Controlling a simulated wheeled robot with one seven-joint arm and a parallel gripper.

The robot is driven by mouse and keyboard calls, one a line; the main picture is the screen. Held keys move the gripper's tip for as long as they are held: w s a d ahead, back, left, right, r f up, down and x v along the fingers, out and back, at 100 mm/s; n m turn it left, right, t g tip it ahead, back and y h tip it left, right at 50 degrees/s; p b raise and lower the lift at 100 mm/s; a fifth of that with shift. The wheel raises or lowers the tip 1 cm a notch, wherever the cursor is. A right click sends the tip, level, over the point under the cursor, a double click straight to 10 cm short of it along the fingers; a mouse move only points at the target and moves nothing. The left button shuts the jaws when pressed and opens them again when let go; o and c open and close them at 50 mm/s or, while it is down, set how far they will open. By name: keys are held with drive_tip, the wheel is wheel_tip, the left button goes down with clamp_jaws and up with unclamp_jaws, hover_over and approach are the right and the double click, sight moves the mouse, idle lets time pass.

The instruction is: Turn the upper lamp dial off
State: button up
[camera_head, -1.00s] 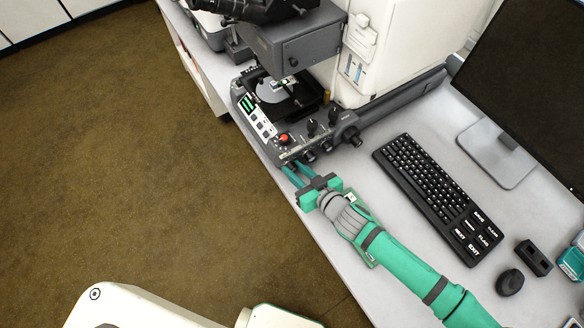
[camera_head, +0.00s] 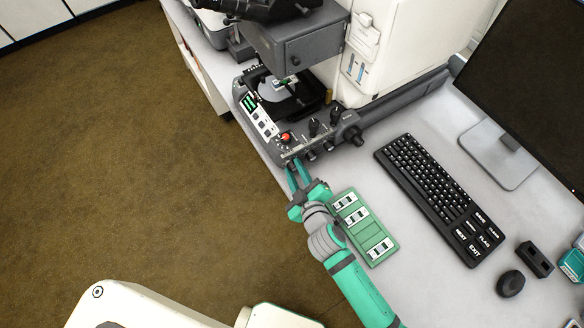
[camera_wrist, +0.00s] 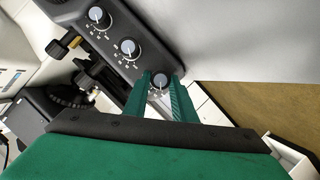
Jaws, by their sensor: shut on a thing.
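A dark control panel on the microscope base carries a row of three round dials in the wrist view. They are a far dial (camera_wrist: 97,15), a middle dial (camera_wrist: 128,47) and an end dial (camera_wrist: 160,81), each with a pale face and printed marks around it. My gripper (camera_wrist: 160,78) has one green finger on each side of the end dial and is shut on it. In the head view, my gripper (camera_head: 297,166) reaches the front edge of the microscope base (camera_head: 325,140). The dial labels are too small to read, so I cannot tell which is the upper lamp dial.
A green slide tray (camera_head: 377,243) lies on the white bench just right of my arm. A keyboard (camera_head: 437,190) lies farther right. A red knob (camera_head: 285,137) and black knobs stand on the microscope base. Open floor (camera_head: 140,170) lies left of the bench.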

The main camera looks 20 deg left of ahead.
drive_tip(key=shift+d+n+t, duration=0.1)
drive_tip(key=shift+n+t, duration=0.5)
drive_tip(key=shift+n, duration=0.3)
drive_tip(key=o, duration=1)
drive_tip(key=shift+o, duration=0.2)
drive_tip(key=v, duration=1.1)
drive_tip(key=shift+a, duration=0.2)
